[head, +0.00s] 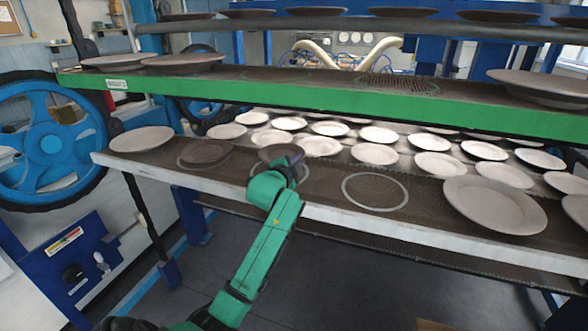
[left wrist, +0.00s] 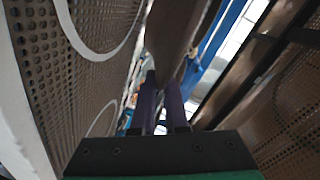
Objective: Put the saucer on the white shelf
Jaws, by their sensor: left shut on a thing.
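The white shelf (head: 345,219) is the middle tier with a white front edge and a dark perforated surface. My left gripper (head: 292,161) is over its front part, shut on the brown saucer (head: 270,153), which is partly hidden behind the gripper. In the left wrist view the two purple fingers of my left gripper (left wrist: 160,105) are close together on the saucer (left wrist: 175,32), seen nearly edge-on. The perforated shelf surface with its white rings is at the left of that view. I cannot tell whether the saucer touches the shelf. My right gripper is not in view.
Another dark saucer (head: 205,153) and a pale plate (head: 142,139) lie to the left. An empty white ring (head: 375,191) and a large plate (head: 494,204) are to the right. The green-edged shelf (head: 300,97) hangs above. Several pale plates lie behind.

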